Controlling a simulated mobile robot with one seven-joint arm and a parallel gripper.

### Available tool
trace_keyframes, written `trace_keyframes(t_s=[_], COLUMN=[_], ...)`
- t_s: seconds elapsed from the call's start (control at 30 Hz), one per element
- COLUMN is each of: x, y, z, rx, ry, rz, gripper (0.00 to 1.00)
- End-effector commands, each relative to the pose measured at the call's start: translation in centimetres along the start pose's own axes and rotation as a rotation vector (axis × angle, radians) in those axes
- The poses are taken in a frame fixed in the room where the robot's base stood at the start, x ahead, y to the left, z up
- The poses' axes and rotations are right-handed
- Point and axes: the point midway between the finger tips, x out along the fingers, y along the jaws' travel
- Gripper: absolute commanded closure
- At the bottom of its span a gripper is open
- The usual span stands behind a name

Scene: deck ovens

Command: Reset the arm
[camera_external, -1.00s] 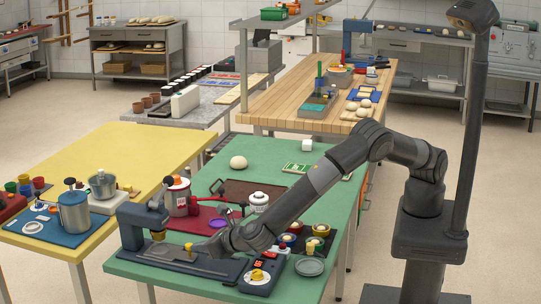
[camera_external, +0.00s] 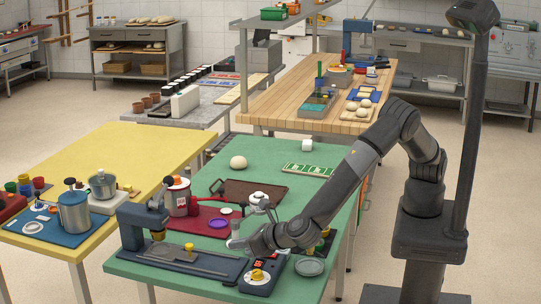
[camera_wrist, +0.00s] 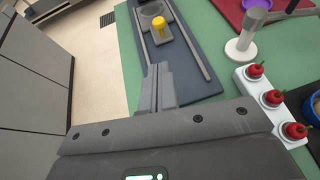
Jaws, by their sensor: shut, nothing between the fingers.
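My gripper (camera_external: 240,243) is over the green table (camera_external: 150,268), at the right end of the dark blue-grey base of a press-like machine (camera_external: 135,228). In the wrist view my gripper (camera_wrist: 155,88) shows its two fingers together, with nothing between them. Beyond the fingertips is the dark base (camera_wrist: 190,75), with a yellow-topped piece (camera_wrist: 160,28) on it. I cannot tell exactly how high the fingers are above the base. My forearm hides part of the table's right side in the external view.
A control box (camera_external: 262,278) with a yellow knob is near the front edge. Bare floor (camera_wrist: 95,75) shows left.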

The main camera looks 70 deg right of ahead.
Motion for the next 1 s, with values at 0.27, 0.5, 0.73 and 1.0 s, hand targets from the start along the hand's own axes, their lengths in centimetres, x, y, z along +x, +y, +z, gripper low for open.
trace_keyframes(t_s=[0.27,0.5,0.73,1.0], x=[-0.4,-0.4,0.2,2.9], y=[0.0,0.0,-1.3,-12.2], z=[0.0,0.0,1.2,8.5], rx=[0.000,0.000,0.044,0.415], ry=[0.000,0.000,0.016,0.140], rz=[0.000,0.000,-0.022,-0.200], gripper=[1.00,1.00,1.00,1.00])
